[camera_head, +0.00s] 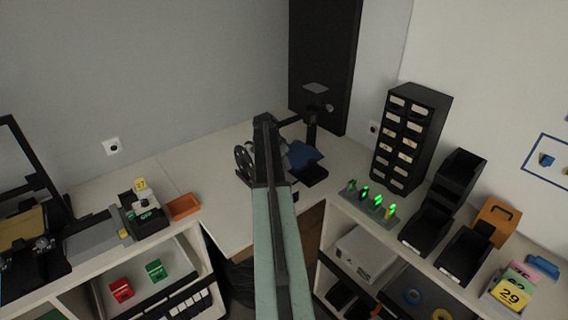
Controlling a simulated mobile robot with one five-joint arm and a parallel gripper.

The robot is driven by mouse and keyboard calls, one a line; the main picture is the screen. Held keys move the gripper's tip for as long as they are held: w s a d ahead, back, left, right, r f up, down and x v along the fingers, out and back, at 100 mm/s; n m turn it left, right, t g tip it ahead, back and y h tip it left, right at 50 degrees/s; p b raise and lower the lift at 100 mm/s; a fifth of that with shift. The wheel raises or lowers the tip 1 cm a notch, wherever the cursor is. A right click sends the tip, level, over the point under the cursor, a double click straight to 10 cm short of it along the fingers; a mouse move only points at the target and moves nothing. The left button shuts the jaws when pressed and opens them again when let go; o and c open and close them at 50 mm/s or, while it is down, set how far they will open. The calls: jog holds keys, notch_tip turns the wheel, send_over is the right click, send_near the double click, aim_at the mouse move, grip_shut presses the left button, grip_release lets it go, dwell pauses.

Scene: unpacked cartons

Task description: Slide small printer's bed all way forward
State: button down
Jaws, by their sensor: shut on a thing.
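The small printer (311,131) stands on the corner table, with a dark upright post and a horizontal arm. Its blue bed (305,154) shows just right of my arm, low beside the post. My gripper (287,160) is at the bed's left edge, mostly hidden behind my own dark arm link. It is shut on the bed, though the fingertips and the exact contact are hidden. The left part of the printer is also covered by my arm.
A black spool (244,162) stands left of my arm. A drawer cabinet (408,138), green-lit tools (376,202) and black bins (427,228) stand right. The table's front left is clear.

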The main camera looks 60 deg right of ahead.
jog(key=s, duration=0.2)
jog(key=s+a, duration=0.2)
jog(key=s, duration=0.1)
jog(key=shift+s, duration=0.3)
jog(key=c, duration=1.1)
grip_release()
jog(key=shift+d, duration=0.1)
jog(key=p+v, duration=0.7)
jog(key=shift+w+r, duration=0.1)
jog(key=shift+r, duration=0.25)
